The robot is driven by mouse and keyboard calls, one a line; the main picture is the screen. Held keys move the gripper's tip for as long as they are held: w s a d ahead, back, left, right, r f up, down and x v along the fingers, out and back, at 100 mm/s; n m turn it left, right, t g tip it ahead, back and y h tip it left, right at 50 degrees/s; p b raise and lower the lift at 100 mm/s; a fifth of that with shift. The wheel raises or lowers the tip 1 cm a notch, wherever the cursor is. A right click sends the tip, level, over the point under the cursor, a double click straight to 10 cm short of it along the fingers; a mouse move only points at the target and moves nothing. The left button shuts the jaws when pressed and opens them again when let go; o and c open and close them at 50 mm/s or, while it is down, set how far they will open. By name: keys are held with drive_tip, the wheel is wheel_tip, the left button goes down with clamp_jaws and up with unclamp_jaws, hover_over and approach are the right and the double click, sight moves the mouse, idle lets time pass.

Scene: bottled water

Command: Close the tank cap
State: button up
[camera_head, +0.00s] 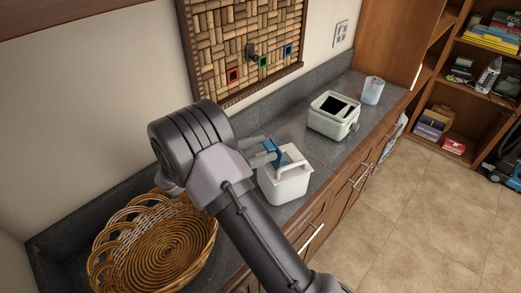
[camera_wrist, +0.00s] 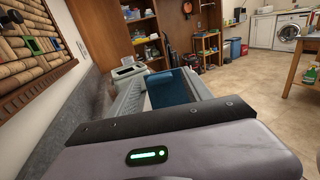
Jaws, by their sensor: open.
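A white tank (camera_head: 284,186) with a raised white handle stands on the dark grey counter. My gripper (camera_head: 272,151) is beside and above the tank's upper left side, close to its handle. Its jaws are open, with a blue part showing at the tips in the head view. In the wrist view the gripper (camera_wrist: 160,88) points along the counter, with a grey finger and a blue surface in sight. I cannot make out the tank cap separately; the gripper covers part of the tank's top. Whether the gripper touches the tank cannot be told.
A pale box-shaped device (camera_head: 326,126) with a dark top opening and a side knob stands farther along the counter (camera_head: 305,136), before a clear cup (camera_head: 373,91). A wicker basket (camera_head: 160,250) lies under my arm at the left. A cork board (camera_head: 240,45) hangs on the wall.

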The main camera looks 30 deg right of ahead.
clamp_jaws()
idle(1.3)
